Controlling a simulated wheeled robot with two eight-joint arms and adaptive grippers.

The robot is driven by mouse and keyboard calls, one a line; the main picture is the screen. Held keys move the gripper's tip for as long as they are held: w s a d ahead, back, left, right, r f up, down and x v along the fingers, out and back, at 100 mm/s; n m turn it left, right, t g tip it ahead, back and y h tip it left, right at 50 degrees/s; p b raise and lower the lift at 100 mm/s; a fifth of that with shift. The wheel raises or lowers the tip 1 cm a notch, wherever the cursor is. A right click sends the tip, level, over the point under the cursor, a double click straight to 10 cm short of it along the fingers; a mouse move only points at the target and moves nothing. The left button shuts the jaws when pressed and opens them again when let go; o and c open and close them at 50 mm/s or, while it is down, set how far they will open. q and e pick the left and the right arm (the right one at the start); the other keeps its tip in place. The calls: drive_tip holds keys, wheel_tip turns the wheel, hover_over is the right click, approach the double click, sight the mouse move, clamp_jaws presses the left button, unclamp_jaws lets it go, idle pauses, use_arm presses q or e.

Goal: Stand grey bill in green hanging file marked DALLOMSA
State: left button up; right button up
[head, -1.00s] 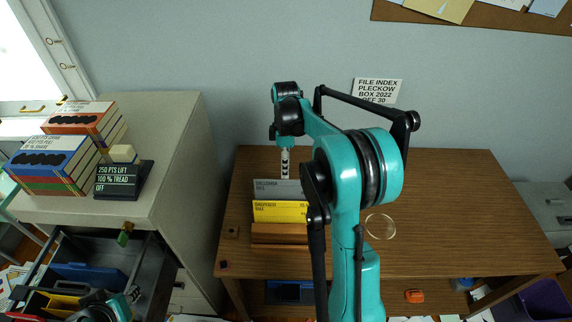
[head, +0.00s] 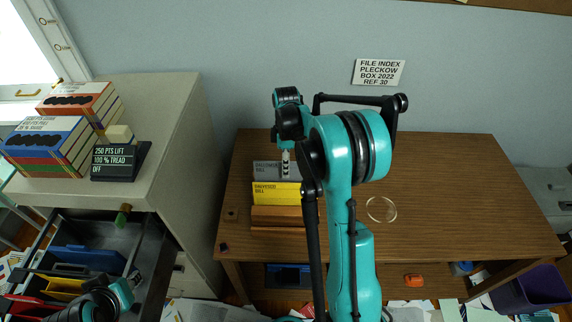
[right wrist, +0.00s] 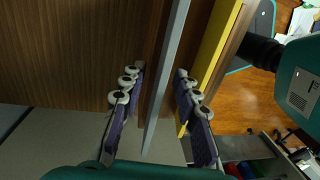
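The grey bill (head: 265,170) stands upright in the wooden rack at the left of the desk, behind the yellow bill. Its label is partly readable. My right gripper (head: 286,163) is over the grey bill's right part. In the right wrist view its open fingers straddle the thin grey bill (right wrist: 163,90), with a visible gap on either side. My left arm shows at the lower left by the open drawer; its fingers are not clear. The drawer (head: 145,268) holds blue, yellow and red files. I cannot make out a green file marked DALLOMSA there.
The yellow bill (head: 275,194) stands close in front, in the wooden rack (head: 278,218). A clear round disc (head: 381,209) lies on the desk (head: 460,190). The grey cabinet (head: 165,105) bears stacked binders (head: 45,150) and a black sign (head: 118,162). The desk's right side is mostly clear.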

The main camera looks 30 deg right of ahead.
clamp_jaws()
drive_tip(key=shift+r+p, duration=0.7)
drive_tip(key=shift+r, duration=0.35)
